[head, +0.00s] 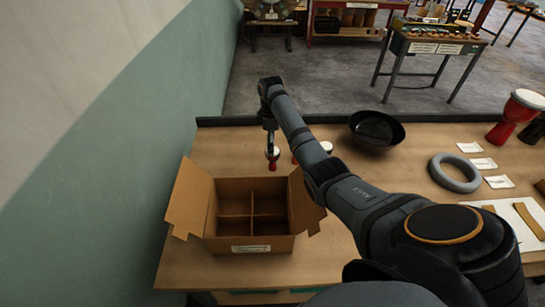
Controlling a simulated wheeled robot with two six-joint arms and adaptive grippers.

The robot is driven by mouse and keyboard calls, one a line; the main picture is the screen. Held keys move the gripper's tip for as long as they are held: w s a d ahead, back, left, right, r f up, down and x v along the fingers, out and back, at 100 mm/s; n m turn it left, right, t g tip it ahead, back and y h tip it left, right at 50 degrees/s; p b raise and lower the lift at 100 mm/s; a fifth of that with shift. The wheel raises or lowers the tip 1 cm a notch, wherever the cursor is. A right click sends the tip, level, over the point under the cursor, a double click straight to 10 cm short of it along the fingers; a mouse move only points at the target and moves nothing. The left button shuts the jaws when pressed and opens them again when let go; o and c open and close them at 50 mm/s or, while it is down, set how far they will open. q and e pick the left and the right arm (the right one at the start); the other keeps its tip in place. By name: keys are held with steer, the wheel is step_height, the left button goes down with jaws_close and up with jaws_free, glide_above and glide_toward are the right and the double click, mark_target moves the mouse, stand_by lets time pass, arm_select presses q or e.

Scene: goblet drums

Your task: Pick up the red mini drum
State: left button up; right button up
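A red mini drum (273,164) with a pale top stands on the wooden table, just behind the cardboard box. My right gripper (271,145) points down right at the top of this drum. The fingers are small and dark here, so I cannot tell whether they touch or grip it. Another small drum with a pale top (327,147) is mostly hidden behind my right forearm, and a bit of red (294,158) shows at the arm's left edge. My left gripper is not in view.
An open, divided cardboard box (251,244) stands in front of the drum. A black bowl (376,130), a grey ring (454,173) and a large red drum (515,115) are to the right. A wall is at left; the table's left back corner is clear.

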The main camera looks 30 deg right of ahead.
step_height(320, 180, down, 5)
steer(key=shift+s+f+p, duration=0.1)
steer(key=shift+p, duration=0.25)
steer(key=c, duration=1.3)
step_height(320, 180, up, 10)
steer(key=shift+r+b, duration=0.15)
steer(key=shift+b, duration=0.35)
